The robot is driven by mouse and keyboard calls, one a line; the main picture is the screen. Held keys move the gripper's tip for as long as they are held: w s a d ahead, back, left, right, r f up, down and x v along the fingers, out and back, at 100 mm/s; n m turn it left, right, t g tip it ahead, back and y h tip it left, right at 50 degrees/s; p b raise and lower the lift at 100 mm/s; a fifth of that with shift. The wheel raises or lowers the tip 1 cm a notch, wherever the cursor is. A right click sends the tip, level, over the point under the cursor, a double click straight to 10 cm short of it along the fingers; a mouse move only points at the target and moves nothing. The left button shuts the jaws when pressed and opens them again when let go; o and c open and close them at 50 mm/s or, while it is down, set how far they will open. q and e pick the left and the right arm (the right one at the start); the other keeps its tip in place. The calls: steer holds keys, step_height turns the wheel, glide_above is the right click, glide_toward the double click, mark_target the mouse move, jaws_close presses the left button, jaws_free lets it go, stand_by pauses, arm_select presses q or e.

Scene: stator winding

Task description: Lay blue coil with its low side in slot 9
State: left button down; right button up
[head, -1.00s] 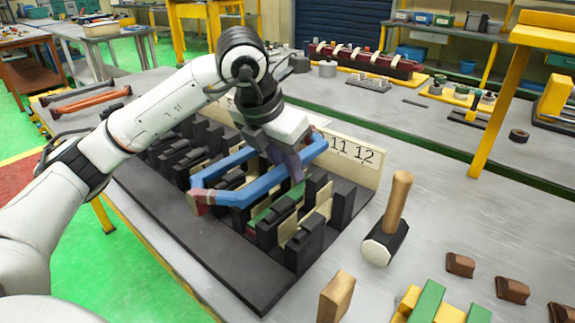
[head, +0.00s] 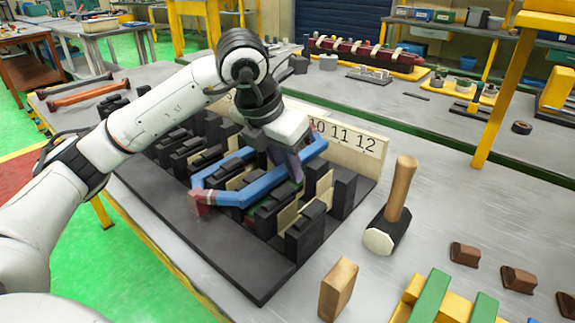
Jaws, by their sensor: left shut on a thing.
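My left gripper (head: 286,165) is shut on the blue coil (head: 240,184), gripping its right part over the slotted stator block. The coil is a long bent loop with reddish-brown ends; its near end (head: 201,201) points to the left front. The coil lies low over the middle rows of black teeth (head: 303,232). Whether either side is inside a slot cannot be told. The number board (head: 358,152) behind shows 10, 11 and 12; my gripper and arm hide the mark for slot 9. My right gripper is not in view.
A mallet (head: 400,190) stands on the table to the right of the stator. A wooden block (head: 338,289), a yellow and green rack (head: 428,300) and several brown wedges (head: 518,281) are at the front right. Bare table lies behind the mallet.

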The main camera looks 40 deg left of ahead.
arm_select(q)
steer(key=shift+f+b, duration=0.35)
steer(key=shift+f, duration=0.05)
steer(key=shift+f+b, duration=0.45)
steer(key=shift+f, duration=0.1)
steer(key=shift+s+d+f, duration=0.1)
steer(key=shift+s+f, duration=0.05)
steer(key=shift+f, duration=0.15)
steer(key=c, duration=1.5)
jaws_free()
steer(key=shift+f, duration=0.1)
steer(key=shift+w, duration=0.2)
steer(key=shift+r, duration=0.25)
steer(key=shift+r, duration=0.25)
steer(key=shift+r+p, duration=0.5)
steer(key=shift+r, duration=0.1)
